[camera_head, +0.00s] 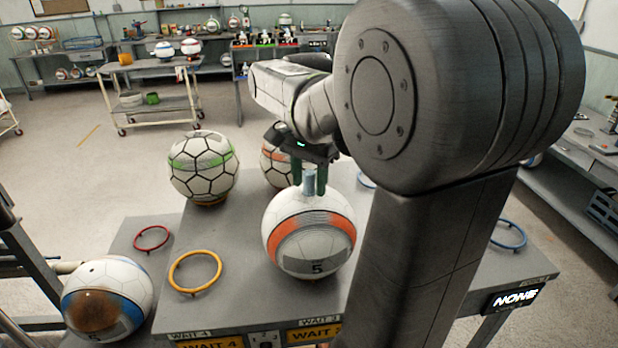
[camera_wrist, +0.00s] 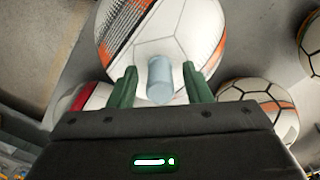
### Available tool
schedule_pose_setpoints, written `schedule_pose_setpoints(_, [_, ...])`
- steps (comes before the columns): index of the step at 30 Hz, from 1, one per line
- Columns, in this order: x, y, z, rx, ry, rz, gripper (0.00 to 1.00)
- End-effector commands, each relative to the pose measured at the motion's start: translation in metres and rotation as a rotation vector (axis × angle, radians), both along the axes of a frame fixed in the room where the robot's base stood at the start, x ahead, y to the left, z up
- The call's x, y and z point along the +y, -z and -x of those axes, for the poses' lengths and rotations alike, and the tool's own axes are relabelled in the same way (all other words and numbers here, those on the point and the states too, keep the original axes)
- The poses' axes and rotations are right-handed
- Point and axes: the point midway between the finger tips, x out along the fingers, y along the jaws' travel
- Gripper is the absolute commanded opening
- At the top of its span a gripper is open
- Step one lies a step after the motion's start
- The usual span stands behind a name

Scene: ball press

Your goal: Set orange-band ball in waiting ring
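A white ball with an orange band and a "5" label (camera_head: 311,242) sits on the grey table behind the "WAIT 3" sign. What lies under it is hidden. A small blue-grey knob (camera_wrist: 160,80) stands on its top. My gripper (camera_head: 309,182) is above this ball with its green fingers on either side of the knob. In the wrist view a gap shows between each finger and the knob, so the gripper is open around it. A yellow-orange ring (camera_head: 195,272) lies empty left of the ball, behind the "WAIT 4" sign (camera_head: 210,344).
A green-band ball (camera_head: 203,163) and another orange-marked ball (camera_head: 274,165) stand at the back. A blue-and-brown ball (camera_head: 107,297) is at left. A red ring (camera_head: 151,238) and a blue ring (camera_head: 509,234) are empty. A display (camera_head: 514,298) reads "NONE".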

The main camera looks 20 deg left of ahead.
Motion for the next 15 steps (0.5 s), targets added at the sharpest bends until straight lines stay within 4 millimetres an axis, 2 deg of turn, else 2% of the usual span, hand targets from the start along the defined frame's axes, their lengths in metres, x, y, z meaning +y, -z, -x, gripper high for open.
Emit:
schedule_pose_setpoints(7, [0.000, -0.015, -0.001, -0.003, 0.000, -0.002, 0.44])
schedule_pose_setpoints(15, [0.001, -0.072, -0.001, -0.003, 0.000, -0.003, 0.44])
